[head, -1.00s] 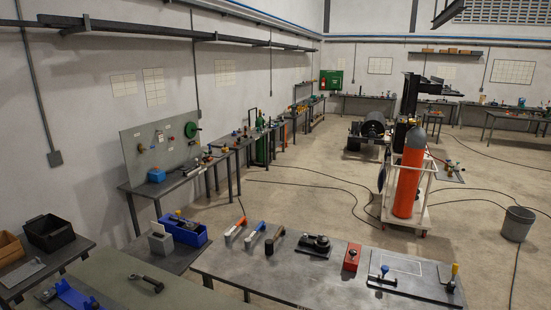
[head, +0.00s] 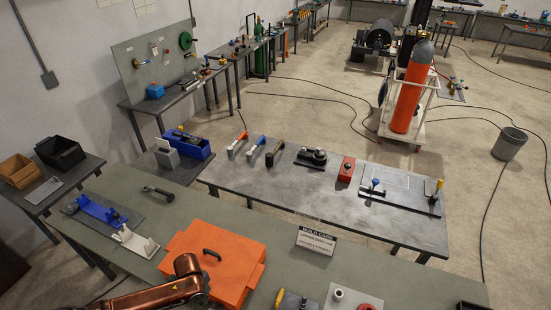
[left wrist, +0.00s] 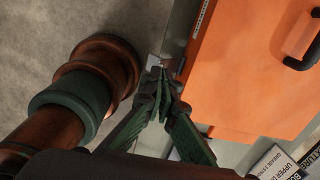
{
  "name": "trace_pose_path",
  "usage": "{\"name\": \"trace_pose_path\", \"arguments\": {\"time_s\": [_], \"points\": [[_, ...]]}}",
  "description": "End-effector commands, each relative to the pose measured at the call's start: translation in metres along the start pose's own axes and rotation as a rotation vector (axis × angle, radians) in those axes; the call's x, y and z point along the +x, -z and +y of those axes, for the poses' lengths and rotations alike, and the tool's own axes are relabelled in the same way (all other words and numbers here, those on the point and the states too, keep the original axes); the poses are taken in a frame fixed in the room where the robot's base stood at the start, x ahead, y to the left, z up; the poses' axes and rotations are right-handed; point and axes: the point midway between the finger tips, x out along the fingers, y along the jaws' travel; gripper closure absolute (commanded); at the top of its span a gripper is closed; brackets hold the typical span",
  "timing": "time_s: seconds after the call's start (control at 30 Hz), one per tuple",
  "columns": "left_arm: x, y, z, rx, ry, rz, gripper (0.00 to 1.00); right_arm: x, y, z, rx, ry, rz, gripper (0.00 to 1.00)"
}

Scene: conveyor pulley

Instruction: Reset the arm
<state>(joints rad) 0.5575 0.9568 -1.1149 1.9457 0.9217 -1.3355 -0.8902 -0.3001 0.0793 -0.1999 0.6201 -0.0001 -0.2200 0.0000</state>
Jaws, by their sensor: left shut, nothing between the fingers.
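My left arm comes in at the bottom left of the head view, its copper link in front of the orange box's lower left part. In the left wrist view my left gripper (left wrist: 162,78) has its dark green fingers together and empty, beside the edge of the orange box (left wrist: 235,70). The same orange box (head: 228,250), with a black handle on its lid, sits on the green near bench (head: 330,268) in the head view. I cannot tell whether the fingers touch the box. My right gripper is in neither view.
A grey table (head: 300,196) beyond holds tools and a red box (head: 346,169).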

Motion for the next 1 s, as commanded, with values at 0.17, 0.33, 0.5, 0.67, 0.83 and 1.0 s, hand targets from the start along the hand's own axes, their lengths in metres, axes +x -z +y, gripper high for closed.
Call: {"name": "trace_pose_path", "arguments": {"time_s": [0.17,0.33,0.5,0.67,0.83,1.0], "points": [[-0.013,0.0,0.0,0.0,0.0,0.0,1.0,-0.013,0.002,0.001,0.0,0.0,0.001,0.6],[-0.011,0.0,0.0,0.0,0.0,0.0,1.0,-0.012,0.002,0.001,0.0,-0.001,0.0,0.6],[-0.01,0.006,0.0,-0.005,0.005,0.008,1.0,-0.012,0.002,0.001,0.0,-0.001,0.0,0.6],[-0.006,0.059,0.0,-0.081,0.057,0.082,1.0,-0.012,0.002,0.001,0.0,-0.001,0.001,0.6],[-0.021,0.126,-0.003,-0.336,0.172,0.213,1.0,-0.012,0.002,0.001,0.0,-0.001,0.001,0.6],[-0.047,0.132,0.009,-0.729,0.267,0.307,1.0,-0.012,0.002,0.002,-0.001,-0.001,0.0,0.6]]}}
